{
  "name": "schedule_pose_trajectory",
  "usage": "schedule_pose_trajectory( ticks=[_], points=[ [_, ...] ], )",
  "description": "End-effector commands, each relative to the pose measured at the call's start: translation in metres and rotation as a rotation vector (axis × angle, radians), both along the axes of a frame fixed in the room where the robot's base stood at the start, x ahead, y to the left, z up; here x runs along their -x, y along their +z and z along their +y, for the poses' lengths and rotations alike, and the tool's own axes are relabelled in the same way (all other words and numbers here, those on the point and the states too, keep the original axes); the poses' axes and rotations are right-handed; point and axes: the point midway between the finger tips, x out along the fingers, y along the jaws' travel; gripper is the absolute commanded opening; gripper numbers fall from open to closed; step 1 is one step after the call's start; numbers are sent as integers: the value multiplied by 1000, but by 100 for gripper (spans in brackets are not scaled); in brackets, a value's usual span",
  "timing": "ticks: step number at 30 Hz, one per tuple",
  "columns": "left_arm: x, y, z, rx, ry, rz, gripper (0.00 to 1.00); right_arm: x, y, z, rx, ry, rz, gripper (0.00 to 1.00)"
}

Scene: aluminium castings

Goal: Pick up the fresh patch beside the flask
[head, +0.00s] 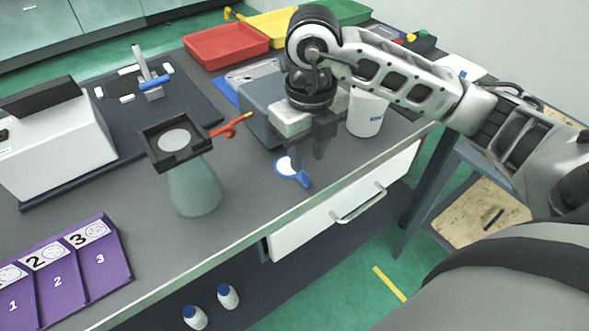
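The flask (194,190) is a pale green, frosted vessel standing on the grey bench at left of centre. A black square frame with a white round disc (174,140) sits on its top. A small blue patch with a white round face (290,170) lies flat on the bench to the right of the flask, near the front edge. I take it for the fresh patch. My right gripper (321,148) points down above the bench, behind and slightly right of the patch, apart from it. Its dark fingers overlap in this view, so their opening is unclear. My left gripper is out of view.
A white tub (366,112) stands close right of my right gripper. A grey box (262,108) is behind it, and an orange-red tool (230,125) lies left. Purple numbered holders (68,268) are at front left. Red (226,47), yellow and green trays line the back.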

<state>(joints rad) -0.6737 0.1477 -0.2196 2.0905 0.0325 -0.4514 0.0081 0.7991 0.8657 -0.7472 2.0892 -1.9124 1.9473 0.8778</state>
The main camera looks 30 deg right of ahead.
Motion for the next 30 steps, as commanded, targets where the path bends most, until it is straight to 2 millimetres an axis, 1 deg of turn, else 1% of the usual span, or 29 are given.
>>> schedule_pose_trajectory(
  ticks=[2, 7, 9, 12, 20, 23, 24, 30],
  points=[
    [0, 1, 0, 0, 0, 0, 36, 0, -5, 0, 0, 0, 2, 32],
    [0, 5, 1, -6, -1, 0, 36, 1, -29, -1, 0, -1, 6, 32],
    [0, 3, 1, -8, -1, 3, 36, 0, -40, -1, 0, -1, 4, 32],
    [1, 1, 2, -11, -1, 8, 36, 0, -50, -1, 0, -1, 3, 32],
    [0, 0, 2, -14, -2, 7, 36, -1, -53, -1, -1, 1, 0, 32],
    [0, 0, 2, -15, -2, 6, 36, -1, -53, -1, -1, 0, 0, 7],
    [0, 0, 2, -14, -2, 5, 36, -1, -53, -1, -1, 0, 0, 0],
    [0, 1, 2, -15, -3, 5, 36, -1, -52, -1, -1, 0, 0, 0]
  ],
)
